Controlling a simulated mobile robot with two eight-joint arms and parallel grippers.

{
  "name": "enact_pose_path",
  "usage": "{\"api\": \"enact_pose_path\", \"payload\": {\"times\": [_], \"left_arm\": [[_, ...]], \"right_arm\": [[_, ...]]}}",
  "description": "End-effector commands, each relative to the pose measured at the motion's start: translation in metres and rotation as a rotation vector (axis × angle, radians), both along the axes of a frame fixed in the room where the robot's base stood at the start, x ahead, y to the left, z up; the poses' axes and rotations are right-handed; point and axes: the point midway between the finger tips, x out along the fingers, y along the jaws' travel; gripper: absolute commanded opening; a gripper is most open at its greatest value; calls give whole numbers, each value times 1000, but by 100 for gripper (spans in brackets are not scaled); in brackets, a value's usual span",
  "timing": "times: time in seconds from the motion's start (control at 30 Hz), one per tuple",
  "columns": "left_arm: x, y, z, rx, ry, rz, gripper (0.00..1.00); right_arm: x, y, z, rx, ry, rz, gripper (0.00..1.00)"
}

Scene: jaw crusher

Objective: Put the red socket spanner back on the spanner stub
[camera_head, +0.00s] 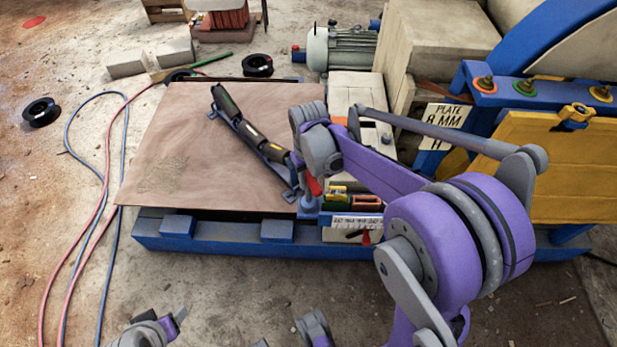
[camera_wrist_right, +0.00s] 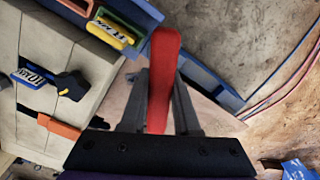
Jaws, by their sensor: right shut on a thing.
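The red socket spanner (camera_wrist_right: 163,75) stands between the two grey fingers of my right gripper (camera_wrist_right: 158,108) in the right wrist view. The gripper is shut on it. In the head view a small piece of the red spanner (camera_head: 315,186) shows under my right gripper (camera_head: 312,172), at the right front corner of the brown plate. A small grey-blue post (camera_head: 309,203) shows just below the red piece. I cannot tell whether this is the spanner stub, or whether the spanner touches it. Part of my left gripper (camera_head: 160,328) shows at the bottom edge of the head view, its fingers not clear.
A blue frame (camera_head: 205,240) carries the brown plate (camera_head: 165,135), with a dark roller bar (camera_head: 245,130) across it. Coloured labelled blocks (camera_head: 352,202) sit beside the post. A yellow panel (camera_head: 560,165) stands at right. Hoses (camera_head: 75,150) lie on the left floor.

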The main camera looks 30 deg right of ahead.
Motion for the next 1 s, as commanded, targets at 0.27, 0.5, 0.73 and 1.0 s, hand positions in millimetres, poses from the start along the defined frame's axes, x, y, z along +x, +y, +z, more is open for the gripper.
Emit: {"api": "enact_pose_path", "payload": {"times": [0.27,0.5,0.73,1.0], "left_arm": [[0,0,-2,0,0,0,65],[0,0,-2,0,0,0,65],[0,0,-2,0,0,0,65],[0,0,2,0,-1,0,65]], "right_arm": [[0,0,-2,0,0,0,0],[0,0,-2,0,0,0,60],[0,0,-2,0,0,0,65],[0,0,17,0,0,0,65]]}}
